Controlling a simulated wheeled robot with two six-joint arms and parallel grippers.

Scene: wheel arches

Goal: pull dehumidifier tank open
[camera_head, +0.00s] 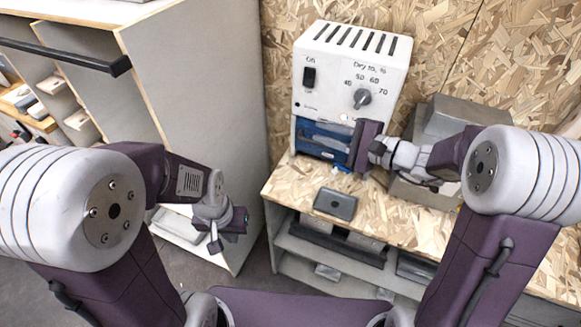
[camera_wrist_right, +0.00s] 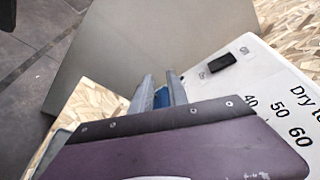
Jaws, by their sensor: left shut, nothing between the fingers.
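The white dehumidifier (camera_head: 349,75) stands upright on the chipboard worktop, with its dial and black switch facing me. Its blue tank (camera_head: 313,145) is low on the front, partly hidden by my right gripper. My right gripper (camera_head: 325,138) lies across the tank front from the right. In the right wrist view its two grey fingers (camera_wrist_right: 160,92) are apart, with a bit of blue between them. I cannot tell whether they grip it. My left gripper (camera_head: 214,240) is shut and empty, left of the worktop and away from the dehumidifier.
A dark grey flat object (camera_head: 335,204) lies on the worktop (camera_head: 290,186) in front of the dehumidifier. A grey metal box (camera_head: 445,122) is to the right, behind my right arm. A tall grey cabinet (camera_head: 205,80) stands to the left. Shelves below the worktop hold several items.

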